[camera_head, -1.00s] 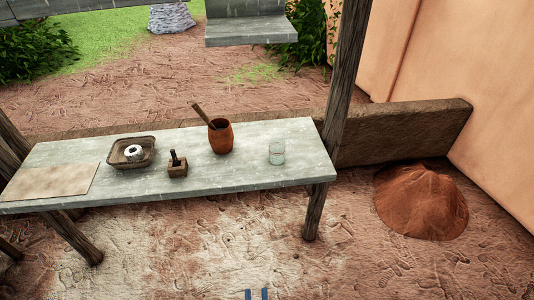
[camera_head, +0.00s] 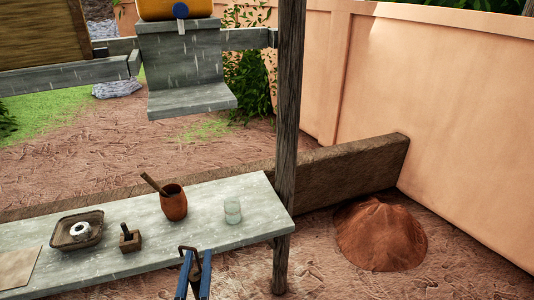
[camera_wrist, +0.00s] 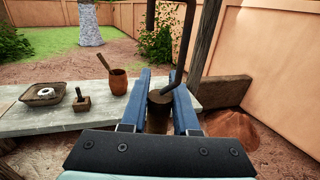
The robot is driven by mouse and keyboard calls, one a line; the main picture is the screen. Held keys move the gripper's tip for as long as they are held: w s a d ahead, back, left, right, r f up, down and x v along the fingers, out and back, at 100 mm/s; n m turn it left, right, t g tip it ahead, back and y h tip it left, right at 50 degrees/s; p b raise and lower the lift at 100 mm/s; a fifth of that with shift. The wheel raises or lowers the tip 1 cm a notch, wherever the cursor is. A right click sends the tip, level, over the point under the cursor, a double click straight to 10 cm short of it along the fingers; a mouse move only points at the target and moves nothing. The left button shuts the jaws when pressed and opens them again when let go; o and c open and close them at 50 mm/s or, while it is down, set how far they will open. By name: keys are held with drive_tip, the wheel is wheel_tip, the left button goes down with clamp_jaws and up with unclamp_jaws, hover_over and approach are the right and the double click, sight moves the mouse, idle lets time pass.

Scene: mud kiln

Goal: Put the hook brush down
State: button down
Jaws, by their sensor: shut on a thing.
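The hook brush shows in the wrist view as a brown round wooden handle (camera_wrist: 158,104) with a dark bent metal rod rising from it past the top edge. My gripper (camera_wrist: 163,82), with blue fingers, is shut on the handle. In the head view my gripper (camera_head: 196,256) is at the bottom, by the near edge of the grey table (camera_head: 130,262), with a dark part of the brush between its fingers. The brush is held in the air, and its far end is not clear in either view.
On the table stand a clay pot with a stick (camera_head: 174,205), a glass jar (camera_head: 232,211), a small wooden block with a handle (camera_head: 130,240) and a tray (camera_head: 62,236) holding a white ring. A wooden post (camera_head: 287,140) rises at the right end. Bare tabletop lies around the jar.

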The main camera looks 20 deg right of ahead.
drive_tip(key=w+d+r+m+g+h+p, duration=0.1)
drive_tip(key=w+d+r+m+g+h, duration=0.2)
drive_tip(key=r, duration=0.9)
drive_tip(key=d+r+m+g+h+p, duration=0.15)
drive_tip(key=d+r+h, duration=0.3)
drive_tip(key=r, duration=0.75)
drive_tip(key=w+d+r+m+g+h+p, duration=0.1)
drive_tip(key=w+d+r+m+g+h, duration=0.2)
drive_tip(key=r, duration=0.9)
drive_tip(key=s+d+r+m+g+h+p, duration=0.1)
drive_tip(key=s+d+r, duration=0.2)
drive_tip(key=d, duration=0.3)
drive_tip(key=s+d+r+m+g+h+p, duration=0.1)
drive_tip(key=s+d+r+m+g, duration=0.1)
drive_tip(key=s+d+r, duration=0.2)
drive_tip(key=s+d+r+m+g+h+p, duration=0.1)
drive_tip(key=s+d+r+m+g, duration=0.1)
drive_tip(key=s+d+r, duration=0.2)
drive_tip(key=d+r, duration=0.3)
drive_tip(key=d, duration=0.3)
drive_tip(key=shift+r+g, duration=0.15)
drive_tip(key=shift+g, duration=0.1)
